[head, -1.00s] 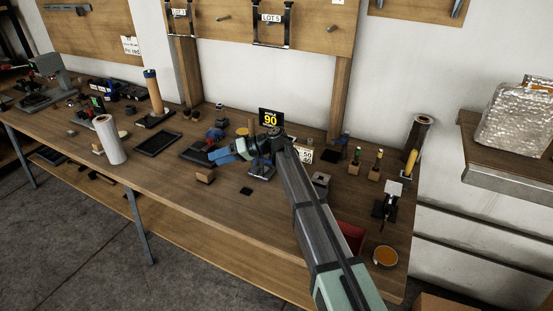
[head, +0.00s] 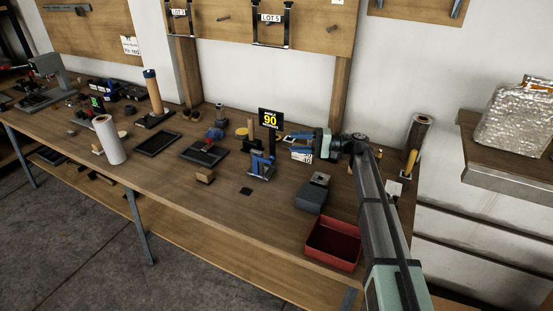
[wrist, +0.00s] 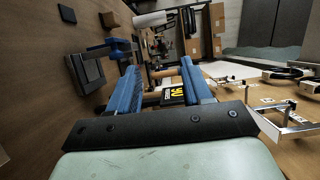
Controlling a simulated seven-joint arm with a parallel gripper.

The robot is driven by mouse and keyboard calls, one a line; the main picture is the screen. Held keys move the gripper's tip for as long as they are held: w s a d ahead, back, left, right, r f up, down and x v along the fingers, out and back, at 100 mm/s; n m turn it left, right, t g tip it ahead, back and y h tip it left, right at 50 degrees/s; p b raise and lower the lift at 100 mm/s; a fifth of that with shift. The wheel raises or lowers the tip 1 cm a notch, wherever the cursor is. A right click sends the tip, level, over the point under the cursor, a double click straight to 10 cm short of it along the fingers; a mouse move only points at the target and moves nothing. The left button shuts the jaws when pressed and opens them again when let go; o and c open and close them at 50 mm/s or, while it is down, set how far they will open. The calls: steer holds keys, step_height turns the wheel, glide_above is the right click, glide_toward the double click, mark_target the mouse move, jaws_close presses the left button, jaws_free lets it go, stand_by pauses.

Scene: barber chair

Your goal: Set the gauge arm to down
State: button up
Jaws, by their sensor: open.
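A small blue fixture (head: 262,165) on a grey base stands at mid-bench, below a black sign (head: 271,119) reading 90. It looks like the gauge, but its arm is too small to make out for certain. In the wrist view the blue fixture (wrist: 118,47) is left of my fingers, and the sign (wrist: 173,94) shows between them. My gripper (head: 291,143) is open and empty, its blue fingers pointing left, right of the sign. Its fingers (wrist: 160,65) are apart in the wrist view.
A red bin (head: 333,244) and a dark grey block (head: 311,199) sit at the front right. A black tray (head: 203,153) with a red and blue item is left of the fixture. A white roll (head: 109,140) stands farther left. Bench in front of the fixture is mostly clear.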

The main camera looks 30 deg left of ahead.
step_height(320, 180, down, 8)
steer(key=shift+a+r, duration=0.15)
steer(key=shift+r, duration=0.05)
steer(key=x, duration=0.7)
steer(key=shift+a+r, duration=0.15)
steer(key=shift+r, duration=0.05)
steer(key=shift+s, duration=0.1)
steer(key=shift+c, duration=0.4)
jaws_close()
